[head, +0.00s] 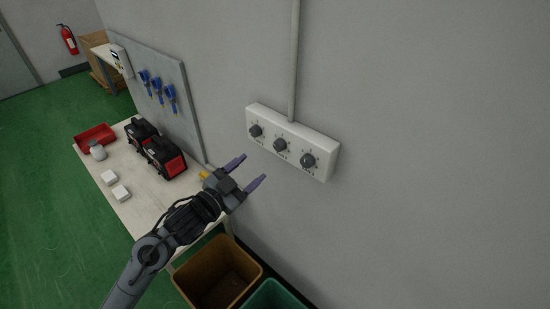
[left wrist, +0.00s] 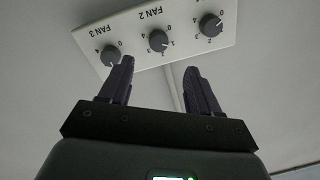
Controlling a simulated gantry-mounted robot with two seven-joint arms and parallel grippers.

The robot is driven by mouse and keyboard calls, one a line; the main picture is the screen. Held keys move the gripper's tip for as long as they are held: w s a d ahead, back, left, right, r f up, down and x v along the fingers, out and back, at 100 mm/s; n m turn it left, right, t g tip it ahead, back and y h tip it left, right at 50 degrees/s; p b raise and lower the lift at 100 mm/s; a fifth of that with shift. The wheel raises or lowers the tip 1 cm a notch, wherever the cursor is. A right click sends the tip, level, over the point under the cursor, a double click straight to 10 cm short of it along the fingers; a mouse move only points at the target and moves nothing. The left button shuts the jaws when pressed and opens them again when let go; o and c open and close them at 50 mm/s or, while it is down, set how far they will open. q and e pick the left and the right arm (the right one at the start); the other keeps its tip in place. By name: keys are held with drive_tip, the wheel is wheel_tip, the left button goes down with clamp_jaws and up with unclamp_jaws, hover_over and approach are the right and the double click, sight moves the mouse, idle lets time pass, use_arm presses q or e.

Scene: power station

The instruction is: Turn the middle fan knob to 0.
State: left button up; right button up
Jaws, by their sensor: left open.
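The white fan panel (head: 325,172) is fixed to the grey wall and carries three dark grey knobs. The middle knob (head: 280,144) sits between the left knob (head: 255,130) and the right knob (head: 307,160). In the left wrist view the panel looks upside down. The middle knob (left wrist: 158,40), labelled FAN 2, has numbers around it; I cannot tell its setting for sure. My left gripper (head: 250,171) is open and empty, below and in front of the panel, with its fingers pointing towards it. It appears clear of the knobs. My right gripper is out of view.
A table (head: 140,200) at the left holds black-and-red devices (head: 165,157), a red tray (head: 96,138) and white boxes. A brown bin (head: 255,262) and a green bin (head: 275,297) stand below. A conduit (head: 294,60) rises from the panel. Wall right is bare.

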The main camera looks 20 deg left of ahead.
sight(277, 147)
use_arm(q)
drive_tip(key=p+x, duration=0.1)
drive_tip(key=x, duration=0.7)
drive_tip(key=shift+w+d+r, duration=0.1)
drive_tip(key=shift+w+d, duration=0.1)
drive_tip(key=shift+w, duration=0.05)
drive_tip(key=shift+x, duration=0.9)
drive_tip(key=c, duration=1)
drive_tip(key=shift+n+p, duration=0.5)
drive_tip(key=shift+p, duration=0.45)
drive_tip(key=shift+c, duration=0.2)
drive_tip(key=n+p, duration=0.8)
drive_tip(key=p, duration=0.1)
drive_tip(key=shift+r+g, duration=0.2)
drive_tip(key=shift+g, duration=0.2)
drive_tip(key=shift+f+n+p, duration=0.15)
drive_tip(key=shift+n+p, duration=1.15)
drive_tip(key=shift+p, duration=0.15)
